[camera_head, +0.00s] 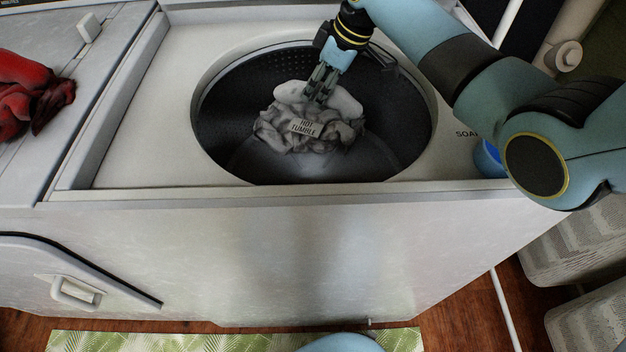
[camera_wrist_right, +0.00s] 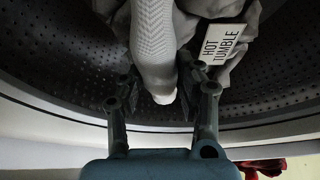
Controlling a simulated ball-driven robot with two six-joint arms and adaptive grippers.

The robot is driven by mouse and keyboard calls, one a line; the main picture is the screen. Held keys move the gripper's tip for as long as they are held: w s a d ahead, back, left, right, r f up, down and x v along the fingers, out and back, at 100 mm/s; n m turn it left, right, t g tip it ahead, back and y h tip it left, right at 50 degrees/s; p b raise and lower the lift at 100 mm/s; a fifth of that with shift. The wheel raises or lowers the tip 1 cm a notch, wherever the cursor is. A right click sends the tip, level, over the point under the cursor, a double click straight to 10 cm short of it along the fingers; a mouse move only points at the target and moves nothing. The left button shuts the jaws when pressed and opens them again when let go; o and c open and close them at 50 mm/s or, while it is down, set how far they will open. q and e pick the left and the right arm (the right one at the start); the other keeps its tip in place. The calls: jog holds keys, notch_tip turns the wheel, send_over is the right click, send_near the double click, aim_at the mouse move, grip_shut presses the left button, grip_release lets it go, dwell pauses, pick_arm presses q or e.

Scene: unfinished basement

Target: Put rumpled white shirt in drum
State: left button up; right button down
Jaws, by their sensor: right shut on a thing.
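A rumpled grey-white cloth (camera_head: 275,133) with a "HOT TUMBLE" tag lies in a bundle inside the dark perforated drum (camera_head: 400,125); it looks like the shirt. It also shows in the right wrist view (camera_wrist_right: 212,8), beyond the fingers. A paler, ribbed white cloth piece (camera_head: 345,103) lies against its far side; I cannot tell whether it is part of the shirt. My right gripper (camera_head: 318,97) reaches down into the drum. It is shut on the ribbed white cloth (camera_wrist_right: 154,45), which runs between its fingers in the wrist view. My left gripper is not in view.
The round drum rim is set in a white washer top (camera_head: 130,150). A red cloth (camera_head: 30,95) lies on the machine at left. A blue round thing (camera_head: 487,158) sits by the "SOAP" lettering, partly behind my right arm. Striped baskets (camera_head: 590,235) stand at lower right.

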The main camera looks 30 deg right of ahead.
jog(key=shift+f, duration=0.7)
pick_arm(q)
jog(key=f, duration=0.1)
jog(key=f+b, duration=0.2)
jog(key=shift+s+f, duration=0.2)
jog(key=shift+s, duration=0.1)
pick_arm(e)
notch_tip(320, 180, down, 10)
pick_arm(q)
jog(key=shift+b, duration=0.3)
pick_arm(e)
jog(key=shift+r, duration=0.1)
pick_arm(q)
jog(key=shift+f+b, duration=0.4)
pick_arm(e)
jog(key=shift+f, duration=0.55)
jog(key=c, duration=0.9)
grip_release()
